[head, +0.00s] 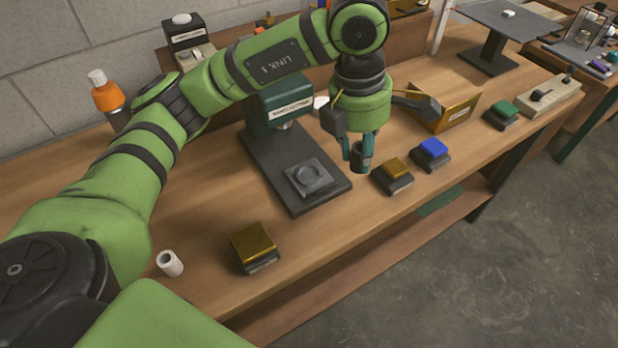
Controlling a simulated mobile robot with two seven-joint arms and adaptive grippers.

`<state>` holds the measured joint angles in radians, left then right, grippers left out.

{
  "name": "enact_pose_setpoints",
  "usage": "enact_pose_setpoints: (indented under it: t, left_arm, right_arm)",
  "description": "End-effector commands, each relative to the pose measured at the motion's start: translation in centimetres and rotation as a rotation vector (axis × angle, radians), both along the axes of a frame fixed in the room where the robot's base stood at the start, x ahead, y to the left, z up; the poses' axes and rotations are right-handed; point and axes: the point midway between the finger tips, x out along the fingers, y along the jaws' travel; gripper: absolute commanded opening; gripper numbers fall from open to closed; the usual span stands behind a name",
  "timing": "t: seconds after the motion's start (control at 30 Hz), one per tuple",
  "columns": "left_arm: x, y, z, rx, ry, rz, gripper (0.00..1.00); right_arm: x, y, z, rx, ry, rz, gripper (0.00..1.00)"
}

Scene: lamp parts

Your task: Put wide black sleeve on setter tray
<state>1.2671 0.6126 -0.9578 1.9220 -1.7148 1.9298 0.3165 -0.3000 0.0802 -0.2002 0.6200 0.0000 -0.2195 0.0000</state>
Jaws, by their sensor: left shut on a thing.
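My left gripper (359,148) points down over the bench, its teal fingers shut on a small dark cylinder (361,161), which looks like the wide black sleeve. The sleeve is upright and partly hidden by the fingers. It appears just right of the dark base plate (267,155) of a green press (285,101). A grey square plate (321,187) with a round recess or ring lies on that base. A gold-walled open tray (460,114) with a label stands farther back to the right. Which one is the setter tray I cannot tell; the labels are unreadable. My right gripper is out of view.
Blocks with gold (396,168), blue (434,148) and green (503,108) tops stand along the front edge. Another gold-topped block (253,243) and a white hollow cylinder (170,263) are nearer. An orange bottle (107,96) stands at the left. Bench between press and near gold block is clear.

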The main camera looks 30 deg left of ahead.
Motion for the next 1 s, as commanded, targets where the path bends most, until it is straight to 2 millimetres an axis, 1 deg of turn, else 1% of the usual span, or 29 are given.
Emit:
enact_pose_setpoints:
  t: [0.03, 0.1, 0.2, 0.3, 0.37, 0.47, 0.7, 0.8, 0.9, 1.0]
  left_arm:
    - [0.2, -0.2, -0.1, 0.001, -0.002, 0.066, 0.05]
    - [0.3, -0.5, 0.1, 0.001, -0.001, 0.155, 0.05]
    - [0.5, -0.7, 0.2, 0.0, 0.0, 0.247, 0.05]
    - [0.6, -0.7, 0.3, 0.001, 0.002, 0.302, 0.05]
    - [0.6, -0.3, 0.1, 0.002, 0.005, 0.319, 0.05]
    - [0.8, 1.2, -0.7, 0.003, 0.006, 0.33, 0.05]
    - [1.4, 6.7, -3.9, 0.005, 0.008, 0.33, 0.05]
    - [1.7, 8.6, -5.1, 0.004, 0.007, 0.329, 0.05]
    - [2.0, 9.9, -6.0, 0.001, 0.005, 0.324, 0.05]
    - [2.1, 10.6, -6.5, 0.001, 0.004, 0.323, 0.05]
  right_arm:
    - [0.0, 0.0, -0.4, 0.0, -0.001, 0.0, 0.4]
    - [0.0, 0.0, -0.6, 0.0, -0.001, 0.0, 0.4]
    - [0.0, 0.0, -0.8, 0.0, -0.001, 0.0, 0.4]
    - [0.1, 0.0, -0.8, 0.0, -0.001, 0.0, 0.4]
    - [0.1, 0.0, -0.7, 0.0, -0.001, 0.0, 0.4]
    - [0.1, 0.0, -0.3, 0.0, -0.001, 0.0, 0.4]
    - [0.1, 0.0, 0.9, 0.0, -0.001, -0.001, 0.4]
    - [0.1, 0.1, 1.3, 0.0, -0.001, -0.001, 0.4]
    - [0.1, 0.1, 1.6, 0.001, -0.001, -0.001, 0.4]
    - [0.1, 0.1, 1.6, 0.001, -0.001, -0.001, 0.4]
